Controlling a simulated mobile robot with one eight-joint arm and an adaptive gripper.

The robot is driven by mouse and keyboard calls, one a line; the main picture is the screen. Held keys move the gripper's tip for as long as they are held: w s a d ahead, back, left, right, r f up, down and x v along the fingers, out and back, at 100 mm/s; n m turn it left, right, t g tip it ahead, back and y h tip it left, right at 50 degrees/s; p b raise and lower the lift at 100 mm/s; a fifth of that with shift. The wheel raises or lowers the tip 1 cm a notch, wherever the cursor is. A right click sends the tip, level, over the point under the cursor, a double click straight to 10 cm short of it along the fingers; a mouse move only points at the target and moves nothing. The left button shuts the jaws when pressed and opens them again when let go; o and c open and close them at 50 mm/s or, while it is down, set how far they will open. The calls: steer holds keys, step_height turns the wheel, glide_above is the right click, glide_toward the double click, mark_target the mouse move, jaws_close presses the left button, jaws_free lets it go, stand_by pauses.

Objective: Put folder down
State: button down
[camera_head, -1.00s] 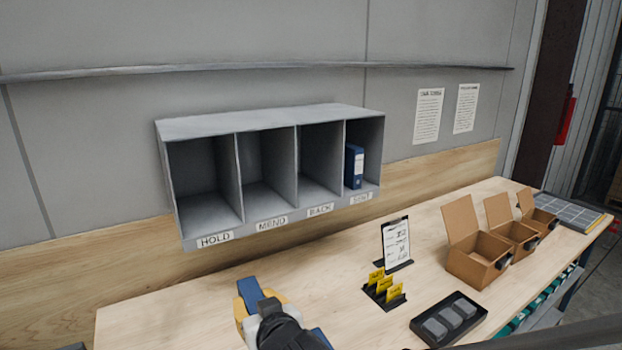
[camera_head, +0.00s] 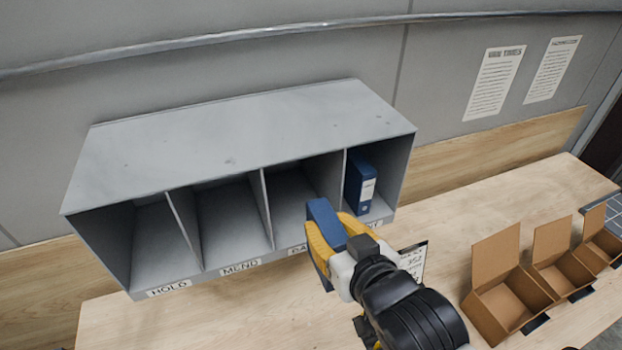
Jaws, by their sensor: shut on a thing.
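My gripper (camera_head: 337,243) has yellow fingers and is shut on a blue folder (camera_head: 323,217). The folder shows as a blue block between the fingers; much of it is hidden by the gripper. In the picture they overlap the front of the third compartment, by the label "BACK"; I cannot tell how far in front of it they are. A grey rack (camera_head: 240,135) has four open compartments. A second blue folder (camera_head: 361,184) with a white label stands upright in the rightmost one. The compartments over "HOLD" and "MEND" look empty.
A wooden bench (camera_head: 240,318) lies below the rack. Open cardboard boxes (camera_head: 506,298) stand on it at the right. A clipboard stand (camera_head: 414,262) is partly hidden behind my gripper. Two paper notices (camera_head: 495,83) hang on the wall.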

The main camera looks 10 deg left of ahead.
steer(key=shift+w+d+r, duration=0.15)
steer(key=shift+w+r, duration=0.15)
steer(key=shift+w, duration=0.35)
steer(key=w+a, duration=1)
steer(key=w, duration=0.6)
step_height(320, 180, down, 7)
steer(key=b, duration=0.1)
steer(key=shift+a, duration=0.2)
steer(key=shift+f+b, duration=0.2)
steer(key=shift+b, duration=0.1)
steer(key=c, duration=1.1)
jaws_free()
steer(key=shift+o, duration=0.2)
